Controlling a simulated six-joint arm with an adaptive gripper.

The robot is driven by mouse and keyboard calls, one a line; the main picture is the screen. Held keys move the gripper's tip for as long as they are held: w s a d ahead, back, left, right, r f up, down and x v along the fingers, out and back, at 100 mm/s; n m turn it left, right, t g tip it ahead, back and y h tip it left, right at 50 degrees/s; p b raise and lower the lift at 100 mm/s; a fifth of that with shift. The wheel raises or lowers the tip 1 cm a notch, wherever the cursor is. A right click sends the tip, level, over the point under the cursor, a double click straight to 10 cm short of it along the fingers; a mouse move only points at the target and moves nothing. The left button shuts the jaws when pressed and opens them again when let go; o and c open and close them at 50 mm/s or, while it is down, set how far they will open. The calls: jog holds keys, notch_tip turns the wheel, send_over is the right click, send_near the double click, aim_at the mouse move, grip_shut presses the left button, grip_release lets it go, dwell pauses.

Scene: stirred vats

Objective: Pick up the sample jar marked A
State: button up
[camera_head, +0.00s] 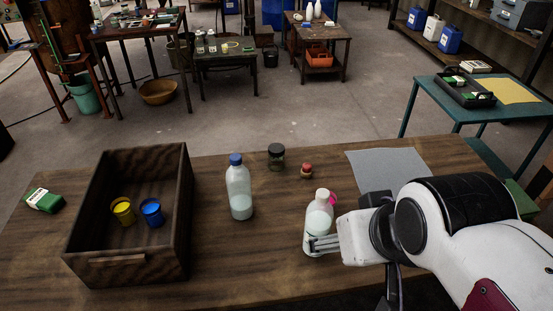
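No letter A is legible on any container, so I cannot tell which is the sample jar marked A. A small glass jar with a dark lid (276,158) stands upright at the back middle of the wooden table. A smaller red-topped item (306,171) stands to its right. My gripper (318,243) is at the lower part of a white-capped bottle with pale contents (320,215), its fingers overlapping the bottle in view. Whether they touch or grip it is unclear. A pink piece shows at the bottle's neck. The gripper is well in front of the dark-lidded jar.
A blue-capped bottle (239,190) stands left of my gripper. An open wooden box (184,215) holds a yellow container (123,212) and a blue one (153,212). A green-and-white packet (43,200) lies far left. A grey mat (388,170) lies at the back right.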

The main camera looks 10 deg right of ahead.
jog(key=w+a+r+t+y, duration=0.1)
jog(key=w+a, duration=0.1)
jog(key=w, duration=0.7)
jog(key=w+a+r+t, duration=0.1)
jog(key=w+a, duration=0.1)
jog(key=w, duration=0.7)
jog(key=m+t+h, duration=0.3)
jog(key=t+h, duration=0.2)
send_over(275, 161)
jog(key=s, duration=0.4)
notch_tip(275, 161, down, 23)
jog(key=shift+w+a+f, duration=0.15)
jog(key=shift+w+a, duration=0.1)
jog(key=shift+a, duration=0.05)
notch_tip(275, 161, down, 8)
jog(key=shift+f, duration=0.15)
jog(key=shift+w+d, duration=0.1)
jog(key=shift+w, duration=0.25)
jog(key=shift+w+f, duration=0.15)
jog(key=shift+w, duration=0.25)
